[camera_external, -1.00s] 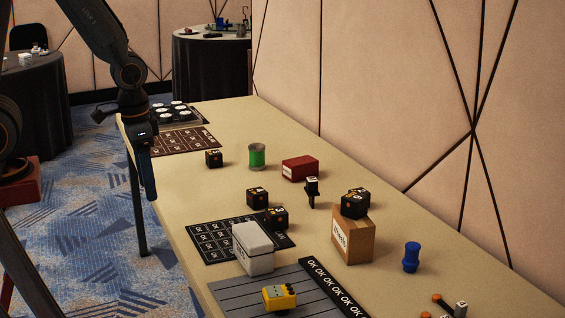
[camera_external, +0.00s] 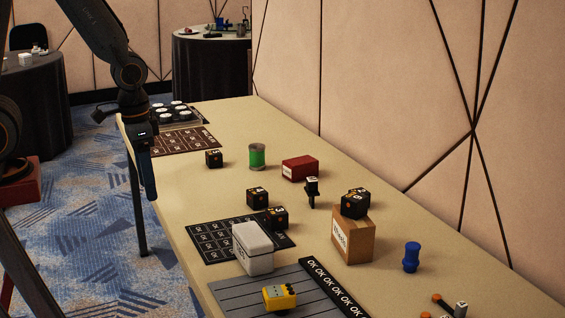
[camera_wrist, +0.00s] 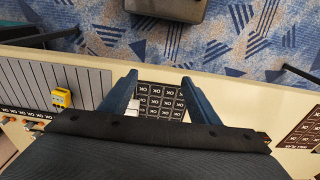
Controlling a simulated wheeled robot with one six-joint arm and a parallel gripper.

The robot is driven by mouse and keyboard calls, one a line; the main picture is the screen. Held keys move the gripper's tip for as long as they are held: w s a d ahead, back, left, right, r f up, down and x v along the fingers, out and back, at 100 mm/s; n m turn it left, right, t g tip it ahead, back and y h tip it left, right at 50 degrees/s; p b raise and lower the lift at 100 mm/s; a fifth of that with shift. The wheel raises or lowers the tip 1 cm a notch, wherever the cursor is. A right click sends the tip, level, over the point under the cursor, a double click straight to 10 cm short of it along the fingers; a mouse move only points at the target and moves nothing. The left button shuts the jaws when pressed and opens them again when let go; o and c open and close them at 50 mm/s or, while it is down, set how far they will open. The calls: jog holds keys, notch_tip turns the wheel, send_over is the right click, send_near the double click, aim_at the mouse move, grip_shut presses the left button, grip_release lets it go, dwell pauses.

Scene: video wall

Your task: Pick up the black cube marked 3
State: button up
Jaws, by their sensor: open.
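Several black cubes with orange and white marks are on the table in the external view. One cube (camera_external: 214,158) stands at the far left, two stand close together mid-table, the rear one (camera_external: 257,197) and the front one (camera_external: 277,217), and another (camera_external: 355,203) sits on a cardboard box. The marks are too small to tell which is the 3. My gripper (camera_external: 150,192) hangs at the table's left edge, apart from the cubes, pointing down. In the wrist view my gripper (camera_wrist: 160,77) is open, with nothing held between its fingers; no black cube is clear there.
The cardboard box (camera_external: 352,240), white tin (camera_external: 253,254), yellow block (camera_external: 279,297), blue piece (camera_external: 412,257), red box (camera_external: 300,168) and green spool (camera_external: 257,156) stand on the table. A black printed mat (camera_external: 207,241) lies beside the tin. Bare tabletop lies around the far-left cube.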

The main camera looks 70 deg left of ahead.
jog(key=shift+o, duration=0.4)
jog(key=n+y+b, duration=0.4)
jog(key=n, duration=1.4)
send_over(277, 211)
jog(key=d, duration=0.3)
notch_tip(277, 211, down, 10)
jog(key=r, duration=0.1)
jog(key=shift+g+y, duration=0.3)
jog(key=shift+p+x, duration=1.45)
jog(key=shift+x, duration=2.65)
jog(key=shift+a, duration=0.1)
jog(key=c, duration=1.2)
jog(key=shift+o, duration=0.2)
